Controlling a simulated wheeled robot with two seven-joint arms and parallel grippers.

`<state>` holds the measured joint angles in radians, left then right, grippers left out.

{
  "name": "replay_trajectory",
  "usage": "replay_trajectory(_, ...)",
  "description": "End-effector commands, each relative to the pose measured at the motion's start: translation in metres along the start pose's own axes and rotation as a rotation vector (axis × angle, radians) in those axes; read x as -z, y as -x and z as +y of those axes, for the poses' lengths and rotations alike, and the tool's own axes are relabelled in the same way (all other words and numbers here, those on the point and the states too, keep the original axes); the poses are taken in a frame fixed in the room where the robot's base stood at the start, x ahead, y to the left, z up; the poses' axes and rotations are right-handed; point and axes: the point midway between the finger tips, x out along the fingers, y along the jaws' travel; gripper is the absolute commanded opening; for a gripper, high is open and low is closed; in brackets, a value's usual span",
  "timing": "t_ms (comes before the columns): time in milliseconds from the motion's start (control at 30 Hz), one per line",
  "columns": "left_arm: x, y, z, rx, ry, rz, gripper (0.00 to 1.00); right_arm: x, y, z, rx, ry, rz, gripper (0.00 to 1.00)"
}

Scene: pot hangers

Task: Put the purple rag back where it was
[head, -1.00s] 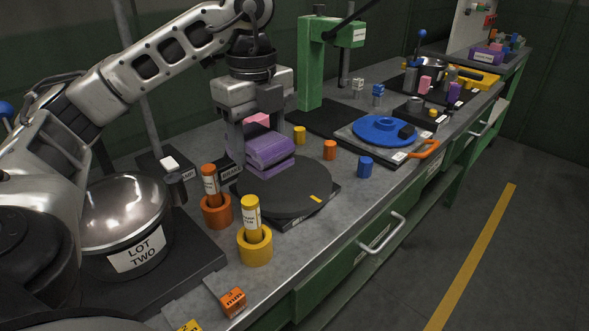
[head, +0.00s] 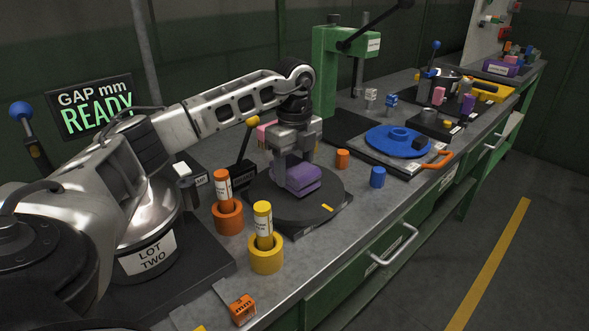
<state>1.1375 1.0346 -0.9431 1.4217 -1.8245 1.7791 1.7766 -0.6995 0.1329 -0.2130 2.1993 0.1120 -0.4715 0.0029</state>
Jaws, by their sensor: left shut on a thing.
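The purple rag (head: 299,181) is a folded, block-like cloth. My left gripper (head: 295,168) points down and is shut on it, with a finger on either side hiding part of the cloth. The rag is over the dark round plate (head: 272,205), close to its surface. I cannot tell whether it rests on the plate or hangs just above it. A pink cloth-like thing (head: 265,134) shows partly behind the gripper. My right gripper is not in view.
Orange (head: 227,219) and yellow (head: 266,256) ring holders with upright cylinders stand in front of the plate. A LOT TWO pot (head: 147,252) is at left. A yellow-knobbed lever (head: 252,121) rises behind the plate. An orange (head: 342,159) and a blue cylinder (head: 378,177) stand right.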

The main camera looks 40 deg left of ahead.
Motion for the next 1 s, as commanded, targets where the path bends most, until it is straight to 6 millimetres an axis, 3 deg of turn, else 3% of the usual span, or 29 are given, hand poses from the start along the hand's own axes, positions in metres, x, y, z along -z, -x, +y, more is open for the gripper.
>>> replay_trajectory(400, 0.000, -0.010, 0.000, 0.001, 0.000, 0.000, 0.28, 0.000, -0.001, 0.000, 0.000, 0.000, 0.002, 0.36)
replay_trajectory(433, 0.000, -0.009, 0.000, 0.001, 0.000, 0.000, 0.63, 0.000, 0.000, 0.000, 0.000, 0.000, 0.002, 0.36)
replay_trajectory(500, 0.000, -0.009, 0.000, 0.002, 0.000, 0.000, 0.79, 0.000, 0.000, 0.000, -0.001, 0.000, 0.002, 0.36)
replay_trajectory(833, 0.000, -0.005, 0.000, 0.002, 0.000, 0.000, 0.79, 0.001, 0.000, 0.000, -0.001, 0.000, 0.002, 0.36)
replay_trajectory(1000, 0.000, 0.017, -0.001, 0.005, 0.000, 0.000, 0.79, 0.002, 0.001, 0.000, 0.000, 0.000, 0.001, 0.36)
